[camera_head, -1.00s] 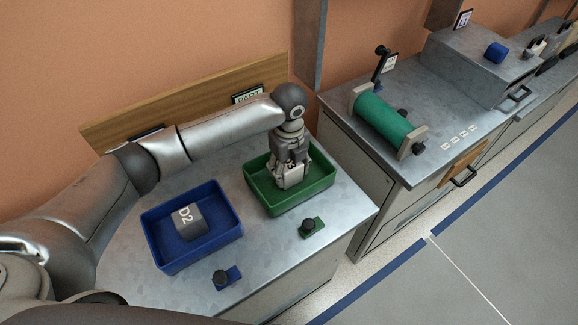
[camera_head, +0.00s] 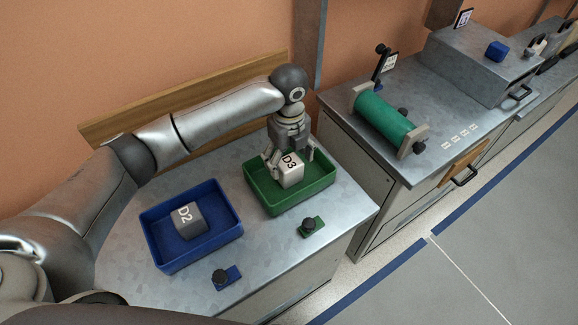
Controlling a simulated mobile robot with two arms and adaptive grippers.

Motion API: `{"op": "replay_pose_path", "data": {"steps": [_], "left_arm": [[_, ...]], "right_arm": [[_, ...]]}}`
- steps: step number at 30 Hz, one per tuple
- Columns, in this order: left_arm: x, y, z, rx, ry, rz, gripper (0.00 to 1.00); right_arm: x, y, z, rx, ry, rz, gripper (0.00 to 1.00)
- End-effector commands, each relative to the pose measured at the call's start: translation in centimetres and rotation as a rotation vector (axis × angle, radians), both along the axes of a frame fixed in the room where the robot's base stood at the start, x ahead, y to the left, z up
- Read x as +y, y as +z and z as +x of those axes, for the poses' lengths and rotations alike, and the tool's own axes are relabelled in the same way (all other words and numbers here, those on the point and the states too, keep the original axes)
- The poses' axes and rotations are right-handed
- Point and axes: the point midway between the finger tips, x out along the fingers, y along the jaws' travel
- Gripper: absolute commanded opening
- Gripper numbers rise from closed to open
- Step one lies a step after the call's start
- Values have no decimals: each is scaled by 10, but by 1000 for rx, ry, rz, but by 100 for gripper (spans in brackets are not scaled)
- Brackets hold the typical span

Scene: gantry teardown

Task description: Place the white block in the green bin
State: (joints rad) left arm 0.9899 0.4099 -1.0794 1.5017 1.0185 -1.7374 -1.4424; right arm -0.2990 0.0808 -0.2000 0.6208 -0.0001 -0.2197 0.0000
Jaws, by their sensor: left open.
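The white block (camera_head: 290,172), marked D3, sits inside the green bin (camera_head: 310,199) on the metal counter. My left gripper (camera_head: 289,162) is open just above and behind the block, with its fingers spread to either side of the block's upper part. Whether a finger still touches the block I cannot tell. My right gripper is not in view.
A blue bin (camera_head: 165,262) holding a grey block (camera_head: 189,218) marked D2 stands left of the green bin. A green knob piece (camera_head: 311,225) and a blue one (camera_head: 225,277) lie at the counter's front. A green roller (camera_head: 382,122) stands on the right counter.

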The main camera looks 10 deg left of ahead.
Motion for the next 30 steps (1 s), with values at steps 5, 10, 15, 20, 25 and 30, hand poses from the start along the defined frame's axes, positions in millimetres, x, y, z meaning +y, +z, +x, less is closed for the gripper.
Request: {"op": "replay_pose_path", "data": {"steps": [5,10,15,20,25,30], "left_arm": [[0,40,1,-5,-1,-2,77],[-1,68,1,-3,0,-1,77],[-1,81,0,0,-1,-1,77],[-1,83,0,1,0,-1,77],[-1,83,0,1,0,-1,77],[-1,83,0,1,0,-1,77]], "right_arm": [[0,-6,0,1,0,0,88],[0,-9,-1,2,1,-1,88],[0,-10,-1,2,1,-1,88],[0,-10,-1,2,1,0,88],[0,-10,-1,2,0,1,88],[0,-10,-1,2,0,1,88]]}}
